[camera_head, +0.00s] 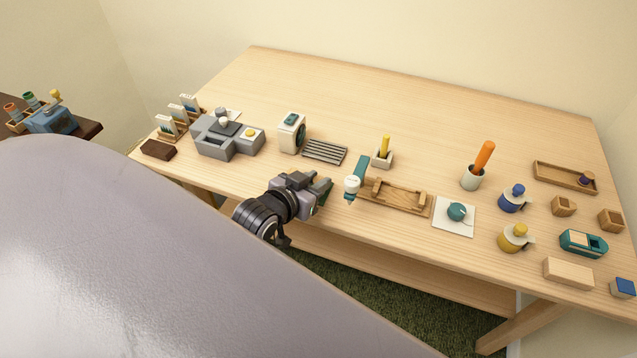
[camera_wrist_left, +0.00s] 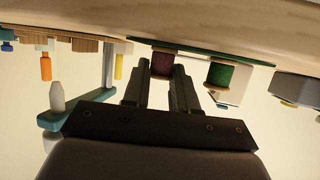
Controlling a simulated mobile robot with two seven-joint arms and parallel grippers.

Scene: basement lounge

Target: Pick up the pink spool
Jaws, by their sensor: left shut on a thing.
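My left gripper (camera_head: 326,192) is at the front edge of the table, left of the teal-and-white tool. It hides the pink spool in the head view. In the left wrist view, which looks upside down, the dark pink spool (camera_wrist_left: 162,64) sits between the fingertips of my left gripper (camera_wrist_left: 163,73), which is shut on it. The spool looks dark in the shade. It is close to a thin green strip (camera_wrist_left: 205,53); I cannot tell whether they touch. A green spool (camera_wrist_left: 220,75) is beside it on the same strip. My right gripper is not in view.
The teal-and-white tool (camera_head: 355,181) and a wooden rack (camera_head: 402,196) stand just right of the gripper. A slatted grey rack (camera_head: 325,151) and a white device (camera_head: 292,133) are behind it. The back of the table (camera_head: 400,105) is clear.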

